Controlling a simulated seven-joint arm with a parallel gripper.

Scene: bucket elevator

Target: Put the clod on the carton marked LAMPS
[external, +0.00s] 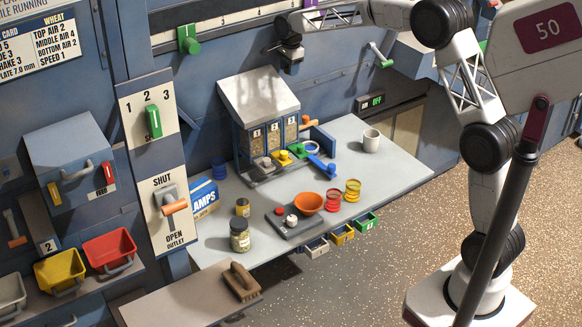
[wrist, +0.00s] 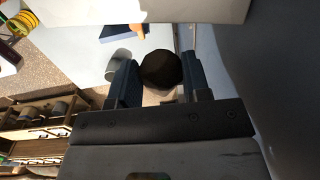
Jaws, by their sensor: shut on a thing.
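The clod (wrist: 160,70) is a dark brown, roundish lump between the two fingers in the wrist view. My gripper (wrist: 158,82) is shut on it. In the external view my gripper (external: 291,66) hangs high in front of the blue wall, above and behind the table. The clod is too small and dark to make out there. The carton marked LAMPS (external: 204,199) is a blue and white box at the table's left end, beside the outlet panel. Its first letter is hidden by the panel. My gripper is above it and to its right, well apart from it.
A small hopper unit (external: 259,105) with a sloped lid stands below my gripper. A white cup (external: 371,141) stands to its right. An orange bowl (external: 309,203), a jar (external: 240,236) and a small yellow tin (external: 242,207) stand nearer the front. The table's right part is mostly clear.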

